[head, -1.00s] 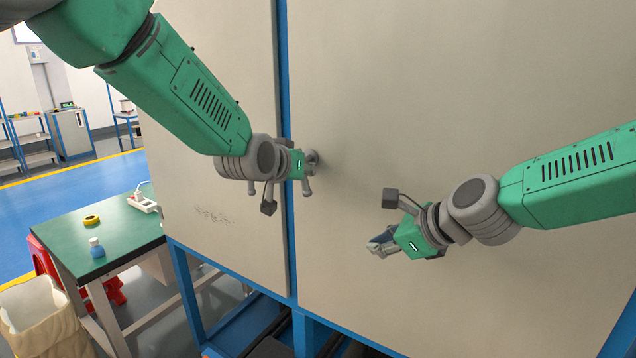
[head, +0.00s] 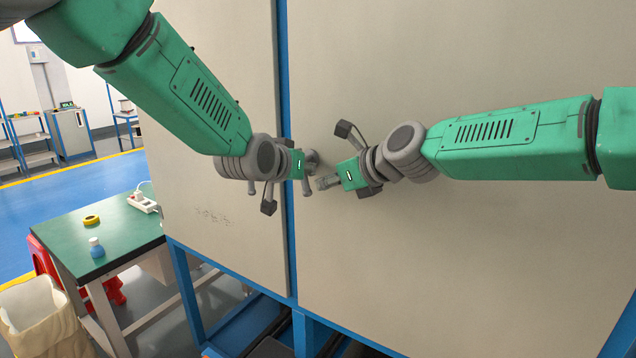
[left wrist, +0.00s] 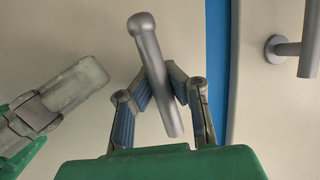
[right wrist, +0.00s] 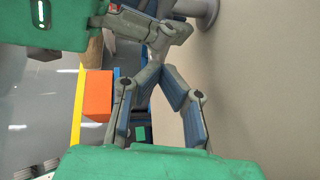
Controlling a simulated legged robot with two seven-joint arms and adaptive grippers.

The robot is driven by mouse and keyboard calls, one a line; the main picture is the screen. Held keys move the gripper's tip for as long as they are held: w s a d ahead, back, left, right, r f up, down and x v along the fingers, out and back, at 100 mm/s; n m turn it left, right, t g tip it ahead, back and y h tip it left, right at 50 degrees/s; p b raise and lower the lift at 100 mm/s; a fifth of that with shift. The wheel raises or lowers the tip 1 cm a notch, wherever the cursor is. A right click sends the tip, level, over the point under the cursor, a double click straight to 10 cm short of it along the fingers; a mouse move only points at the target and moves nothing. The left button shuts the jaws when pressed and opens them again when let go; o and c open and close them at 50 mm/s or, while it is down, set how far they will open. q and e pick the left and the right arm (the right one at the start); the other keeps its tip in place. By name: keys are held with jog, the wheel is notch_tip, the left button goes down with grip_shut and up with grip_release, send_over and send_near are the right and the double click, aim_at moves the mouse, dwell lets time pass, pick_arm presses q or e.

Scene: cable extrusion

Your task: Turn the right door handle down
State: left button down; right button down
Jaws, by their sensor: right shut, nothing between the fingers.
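The right door handle (head: 307,188) is a grey metal lever on the right cabinet door (head: 470,240); its bar points down in the head view. In the left wrist view the bar (left wrist: 158,80) stands slightly tilted across my left gripper's fingertips. My left gripper (head: 303,168) is at this handle; the bar hides its tips, so its grip is unclear. My right gripper (head: 322,184) is shut and empty, just right of the handle's lower end. In the right wrist view my right gripper's tips (right wrist: 165,72) meet below the left gripper (right wrist: 155,30).
The left door handle (left wrist: 290,48) is on the other side of the blue door frame strip (left wrist: 217,60). A green table (head: 120,225) with a power strip (head: 143,203), a yellow ring and a blue bottle stands at the left. The right door's lower area is clear.

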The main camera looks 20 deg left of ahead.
aim_at(307, 181)
pick_arm(q)
jog(key=shift+s+a+f, duration=0.1)
jog(key=shift+s+f, duration=0.05)
jog(key=shift+f, duration=0.25)
pick_arm(e)
jog(key=shift+w+a+f, duration=0.15)
jog(key=shift+w+a, duration=0.15)
jog(key=shift+a, duration=0.25)
jog(key=shift+w+a+f, duration=0.1)
jog(key=shift+w+a, duration=0.2)
jog(key=shift+a, duration=0.25)
pick_arm(q)
jog(key=shift+r, duration=0.1)
pick_arm(e)
jog(key=shift+w+a+f+y, duration=0.2)
jog(key=shift+w+a+y, duration=0.1)
jog(key=shift+y, duration=0.1)
